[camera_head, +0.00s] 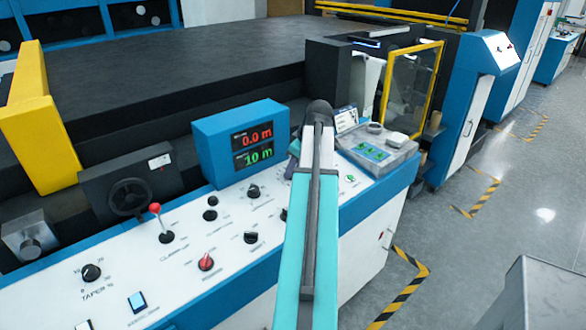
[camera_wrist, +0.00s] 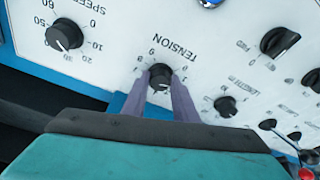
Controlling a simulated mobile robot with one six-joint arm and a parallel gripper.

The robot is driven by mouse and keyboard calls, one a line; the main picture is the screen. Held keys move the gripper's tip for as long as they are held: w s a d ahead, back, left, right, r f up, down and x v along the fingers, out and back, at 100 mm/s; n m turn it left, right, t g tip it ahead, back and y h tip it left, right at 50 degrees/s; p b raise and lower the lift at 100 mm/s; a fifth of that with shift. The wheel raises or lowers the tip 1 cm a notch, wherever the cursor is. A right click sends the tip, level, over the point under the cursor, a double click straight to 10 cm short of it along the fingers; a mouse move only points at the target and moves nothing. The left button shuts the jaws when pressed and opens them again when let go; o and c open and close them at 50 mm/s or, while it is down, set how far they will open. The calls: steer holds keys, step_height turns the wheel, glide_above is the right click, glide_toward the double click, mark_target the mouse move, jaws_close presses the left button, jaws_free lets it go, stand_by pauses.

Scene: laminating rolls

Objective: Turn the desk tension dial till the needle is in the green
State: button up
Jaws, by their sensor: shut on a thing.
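The tension dial (camera_wrist: 160,75) is a black knob on the white panel, under the upside-down word TENSION, in the middle of the wrist view. My gripper (camera_wrist: 161,88) is shut on it, with one purple-grey finger on each side. The knob's white pointer mark is small, and I cannot read its setting. I cannot make out a gauge with a needle or a green band in either view.
The speed dial (camera_wrist: 64,35) is left of the tension dial, with another black knob (camera_wrist: 226,106) close on the right. The white desk (camera_head: 130,275) carries several knobs, a red-topped lever (camera_head: 160,222) and a blue readout box (camera_head: 240,143) showing 0.0 m and 10 m.

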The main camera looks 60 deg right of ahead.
steer(key=shift+m, duration=0.6)
steer(key=m+h+p, duration=0.1)
steer(key=m, duration=0.3)
steer(key=shift+a, duration=0.2)
steer(key=m+g+h+p, duration=0.1)
steer(key=m, duration=0.4)
steer(key=shift+w+r+m, duration=0.1)
steer(key=shift+w+m, duration=0.05)
steer(key=shift+m, duration=0.25)
steer(key=m+g+p, duration=0.1)
steer(key=m, duration=0.4)
steer(key=shift+w+h+p, duration=0.1)
steer(key=shift+h+p, duration=0.2)
steer(key=m, duration=0.3)
steer(key=m+g, duration=0.1)
steer(key=m, duration=0.2)
steer(key=shift+w+g+p, duration=0.1)
steer(key=shift+g+p, duration=0.2)
steer(key=shift+p, duration=0.1)
steer(key=shift+m, duration=0.3)
steer(key=o, duration=1.1)
steer(key=shift+c, duration=0.2)
